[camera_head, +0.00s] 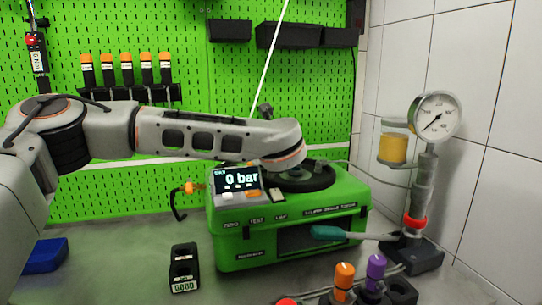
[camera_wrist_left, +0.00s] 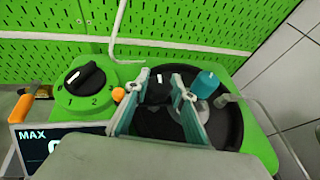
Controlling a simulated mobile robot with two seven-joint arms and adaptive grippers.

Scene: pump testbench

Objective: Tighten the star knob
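A black knob-like part (camera_wrist_left: 160,90) with a small white mark sits over the dark round recess in the top of the green case (camera_head: 230,243). It looks like the star knob, though its outline is partly hidden. My left gripper (camera_wrist_left: 160,84) points down at it, its teal-edged fingers apart on either side. I see no clear grip, and contact is hard to judge. In the head view my left arm (camera_head: 215,135) reaches over the case and hides the knob and fingers. My right gripper is not in view.
A numbered black selector knob (camera_wrist_left: 86,80) and a teal cap (camera_wrist_left: 207,84) flank the fingers. A display (camera_head: 236,181) reads 0 bar. A gauge (camera_head: 436,115) stands at right, near a teal-handled lever (camera_head: 328,232). A black device (camera_head: 183,268) lies in front.

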